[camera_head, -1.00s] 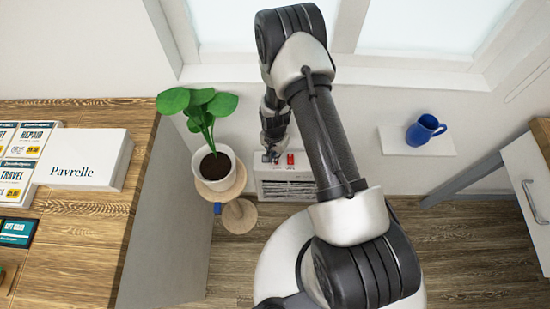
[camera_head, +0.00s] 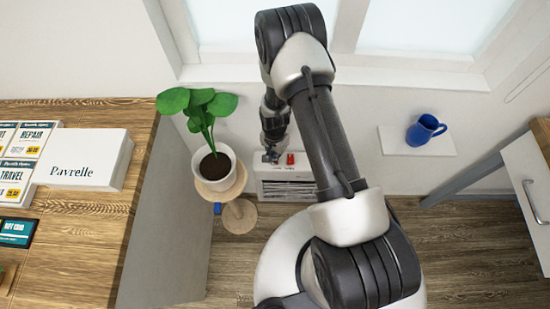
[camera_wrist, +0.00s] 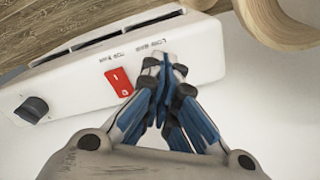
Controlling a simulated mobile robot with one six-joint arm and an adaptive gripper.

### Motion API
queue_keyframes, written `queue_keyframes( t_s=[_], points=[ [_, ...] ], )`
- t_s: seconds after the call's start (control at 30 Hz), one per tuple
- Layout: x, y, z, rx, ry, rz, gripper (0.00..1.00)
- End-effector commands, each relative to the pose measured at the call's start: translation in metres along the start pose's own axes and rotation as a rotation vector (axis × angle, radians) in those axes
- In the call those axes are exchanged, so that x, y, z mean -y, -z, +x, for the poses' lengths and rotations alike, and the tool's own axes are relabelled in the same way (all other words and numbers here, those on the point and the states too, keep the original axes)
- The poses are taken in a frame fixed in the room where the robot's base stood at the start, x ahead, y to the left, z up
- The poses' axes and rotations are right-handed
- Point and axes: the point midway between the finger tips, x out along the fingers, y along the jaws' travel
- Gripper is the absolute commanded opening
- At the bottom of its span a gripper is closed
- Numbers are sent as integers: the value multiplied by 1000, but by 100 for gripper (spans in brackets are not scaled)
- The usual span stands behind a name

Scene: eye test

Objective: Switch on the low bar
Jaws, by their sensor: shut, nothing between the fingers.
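A white heater (camera_head: 287,188) stands low against the wall, and it fills the upper left of the wrist view (camera_wrist: 80,92). Its top carries a red rocker switch (camera_wrist: 121,81) beside the label that reads as TOP BAR. A second label that reads as LOW BAR (camera_wrist: 158,41) is to its right. My gripper (camera_wrist: 165,66) is shut and empty, its fingertips at the heater's top just below the second label. Any switch under that label is hidden behind the fingers. Whether they touch the heater I cannot tell. In the head view my gripper (camera_head: 271,156) is left of the red switch (camera_head: 290,158).
A dark knob (camera_wrist: 32,109) sits at the heater's far end. A potted plant (camera_head: 213,165) on a round wooden stand (camera_head: 239,216) is close on the left. A wooden counter (camera_head: 85,215) is further left. A blue jug (camera_head: 425,130) stands on a shelf at right.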

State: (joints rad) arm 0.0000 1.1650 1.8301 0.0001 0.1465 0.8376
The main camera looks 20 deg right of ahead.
Motion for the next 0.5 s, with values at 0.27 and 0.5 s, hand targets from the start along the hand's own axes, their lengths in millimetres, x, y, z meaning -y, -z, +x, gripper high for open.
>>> queue_keyframes(
  t_s=[0.27, 0.5],
  points=[
    [0, 0, 5, 0, 0, 0, 0],
    [0, 0, 8, 0, 0, 0, 0]
  ],
)
